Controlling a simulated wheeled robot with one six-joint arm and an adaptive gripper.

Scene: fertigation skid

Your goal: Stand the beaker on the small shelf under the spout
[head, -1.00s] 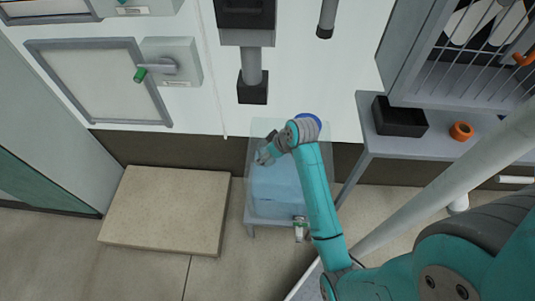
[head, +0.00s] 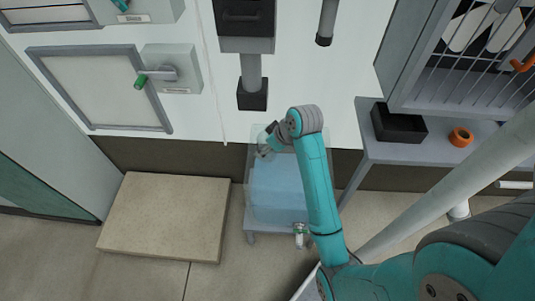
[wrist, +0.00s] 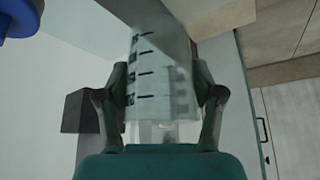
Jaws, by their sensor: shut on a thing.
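The beaker (wrist: 160,65) is clear with dark graduation marks and fills the middle of the wrist view. My gripper (wrist: 162,90) is shut on it, one finger on each side. In the head view my gripper (head: 264,146) is over the back left of a clear tank, and the beaker is hard to make out there. A grey pipe with a black block at its lower end (head: 252,95) hangs from a dark unit on the white panel. Another dark-tipped pipe (head: 325,28) is to its right. I cannot tell which is the spout, nor pick out the small shelf.
The clear tank (head: 277,215) holding blue liquid stands below my arm. A grey side table (head: 385,149) at right carries a black bin (head: 398,124) and an orange ring (head: 460,137). A beige slab (head: 165,215) lies on the floor at left.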

